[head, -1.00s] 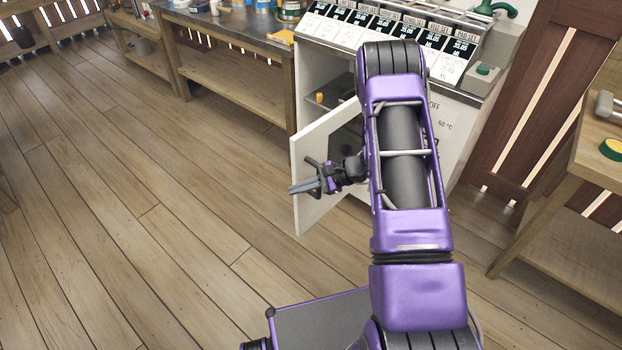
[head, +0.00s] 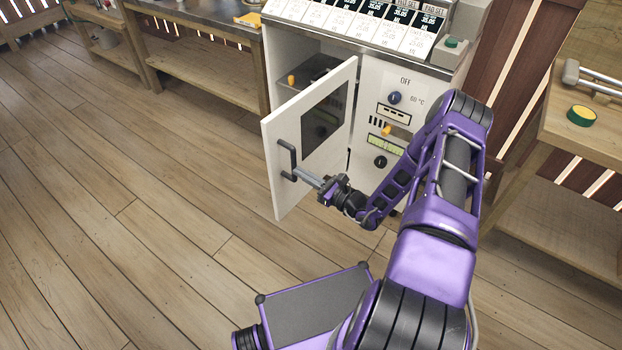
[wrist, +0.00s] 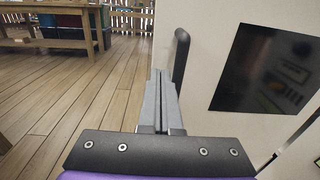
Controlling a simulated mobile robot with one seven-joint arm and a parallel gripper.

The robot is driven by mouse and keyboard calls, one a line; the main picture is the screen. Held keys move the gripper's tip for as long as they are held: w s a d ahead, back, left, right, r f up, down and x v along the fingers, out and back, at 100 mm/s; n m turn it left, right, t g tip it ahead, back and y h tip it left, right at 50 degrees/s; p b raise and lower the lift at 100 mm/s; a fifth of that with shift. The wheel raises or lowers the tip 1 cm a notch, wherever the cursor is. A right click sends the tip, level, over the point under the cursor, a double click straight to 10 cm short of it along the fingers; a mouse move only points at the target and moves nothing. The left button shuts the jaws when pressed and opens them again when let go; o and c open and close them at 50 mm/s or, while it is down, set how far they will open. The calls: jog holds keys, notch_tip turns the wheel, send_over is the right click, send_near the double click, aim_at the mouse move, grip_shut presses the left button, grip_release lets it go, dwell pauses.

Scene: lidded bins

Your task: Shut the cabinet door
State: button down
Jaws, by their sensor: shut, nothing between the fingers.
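The cabinet door (head: 338,93) is white with a dark window (head: 322,118) and stands open, swung out to the left of the cabinet front. Its dark handle (head: 287,160) is near the free edge. My gripper (head: 298,173) is shut and empty, its grey fingers pointing left at the lower part of the handle, on the window side of the door. In the wrist view the fingertips (wrist: 158,75) are just left of the handle (wrist: 181,55), close to the door face (wrist: 205,50). I cannot tell whether they touch it.
The white cabinet (head: 375,75) has knobs and displays right of the opening. A wooden workbench (head: 205,65) stands to its left and a wooden table (head: 580,130) to the right. The plank floor (head: 130,220) at left is clear.

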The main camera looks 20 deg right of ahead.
aim_at(273, 157)
jog(key=x, duration=0.8)
jog(key=shift+w+a+b, duration=0.1)
jog(key=shift+b, duration=0.25)
jog(key=shift+w+a, duration=0.1)
jog(key=shift+w, duration=0.05)
